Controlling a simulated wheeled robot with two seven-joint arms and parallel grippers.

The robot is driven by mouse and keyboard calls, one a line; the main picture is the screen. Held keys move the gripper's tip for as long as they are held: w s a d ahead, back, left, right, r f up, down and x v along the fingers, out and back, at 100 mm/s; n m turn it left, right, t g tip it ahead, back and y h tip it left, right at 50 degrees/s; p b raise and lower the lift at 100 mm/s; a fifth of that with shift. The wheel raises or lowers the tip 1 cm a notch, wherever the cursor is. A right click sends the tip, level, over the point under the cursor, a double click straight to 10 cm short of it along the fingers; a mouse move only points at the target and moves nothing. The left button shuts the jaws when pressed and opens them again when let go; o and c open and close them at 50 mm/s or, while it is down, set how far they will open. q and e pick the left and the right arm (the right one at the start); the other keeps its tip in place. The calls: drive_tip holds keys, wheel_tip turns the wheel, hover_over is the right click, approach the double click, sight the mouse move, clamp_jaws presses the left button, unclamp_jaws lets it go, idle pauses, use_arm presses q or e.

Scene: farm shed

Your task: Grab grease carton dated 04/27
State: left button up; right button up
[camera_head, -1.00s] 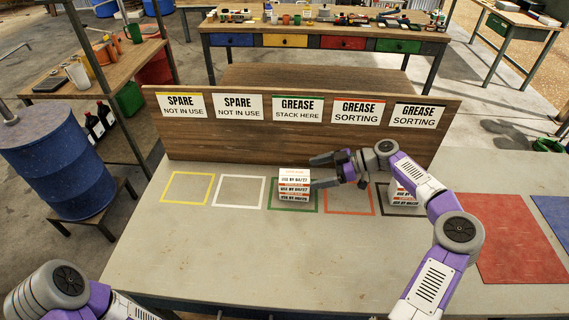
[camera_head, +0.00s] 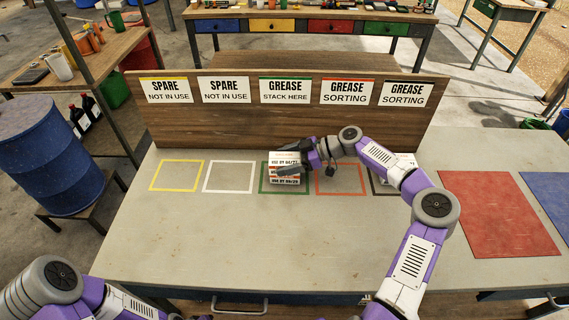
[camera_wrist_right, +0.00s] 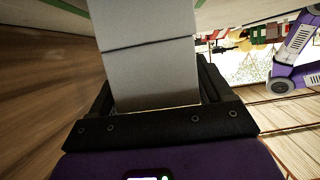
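A short stack of white grease cartons (camera_head: 286,181) with red bands and "USE BY" labels stands on the green-outlined square (camera_head: 264,191). An upper label seems to read 04/27; the lowest label is small and hard to read. My right gripper (camera_head: 294,158) has come in from the right, one finger in front of the upper carton and one behind. In the right wrist view, white cartons (camera_wrist_right: 150,70) with a dark seam fill the space between the fingers (camera_wrist_right: 158,100); contact is unclear. My left arm shows at lower left, its gripper out of frame.
Another carton (camera_head: 404,161) stands on the dark-outlined square at right, partly hidden by my right arm. A wooden sign board (camera_head: 230,130) stands behind the squares. The yellow (camera_head: 178,176) and white (camera_head: 228,177) squares are empty.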

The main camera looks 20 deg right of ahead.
drive_tip(key=c, duration=0.7)
drive_tip(key=shift+c, duration=0.3)
